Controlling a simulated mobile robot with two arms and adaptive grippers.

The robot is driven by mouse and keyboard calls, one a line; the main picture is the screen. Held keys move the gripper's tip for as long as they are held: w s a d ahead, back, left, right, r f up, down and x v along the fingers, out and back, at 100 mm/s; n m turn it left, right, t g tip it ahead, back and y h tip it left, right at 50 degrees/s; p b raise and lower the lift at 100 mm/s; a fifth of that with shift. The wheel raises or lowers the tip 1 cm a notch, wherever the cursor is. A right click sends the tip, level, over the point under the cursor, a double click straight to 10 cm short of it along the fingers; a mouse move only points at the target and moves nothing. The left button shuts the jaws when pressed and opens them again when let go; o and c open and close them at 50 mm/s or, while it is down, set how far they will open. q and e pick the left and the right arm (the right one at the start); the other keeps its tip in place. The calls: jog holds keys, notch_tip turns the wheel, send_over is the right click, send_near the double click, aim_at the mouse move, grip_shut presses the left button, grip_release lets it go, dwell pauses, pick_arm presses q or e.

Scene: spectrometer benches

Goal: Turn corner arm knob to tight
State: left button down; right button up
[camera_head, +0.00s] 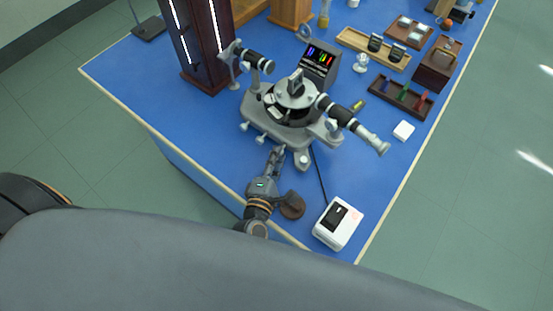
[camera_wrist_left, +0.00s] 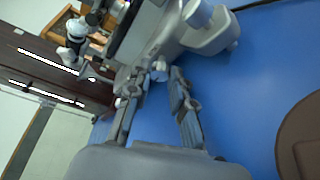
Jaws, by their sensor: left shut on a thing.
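The spectrometer (camera_head: 290,105), a grey and black instrument with two tubes and a round middle table, stands on the blue bench. Its base has several small silver knobs on the near side, such as a left one (camera_head: 244,126) and a near corner one (camera_head: 302,160). My left gripper (camera_head: 277,153) reaches the near edge of the base. In the left wrist view its two fingers (camera_wrist_left: 158,82) stand either side of a small silver knob (camera_wrist_left: 158,71) on the base and are shut on it. The knob's tight or loose setting cannot be read. My right gripper is not in view.
A white box with a dark screen (camera_head: 338,222) and a brown round pad (camera_head: 292,205) lie near my left gripper. A dark cabinet with bright tubes (camera_head: 197,45) stands at the left. A rack of coloured pieces (camera_head: 401,96) is at the right. Bare blue bench (camera_head: 180,125) shows at the left.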

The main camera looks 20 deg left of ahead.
pick_arm(q)
jog(key=shift+m, duration=0.4)
jog(key=c, duration=1.2)
grip_release()
jog(key=shift+o, duration=0.2)
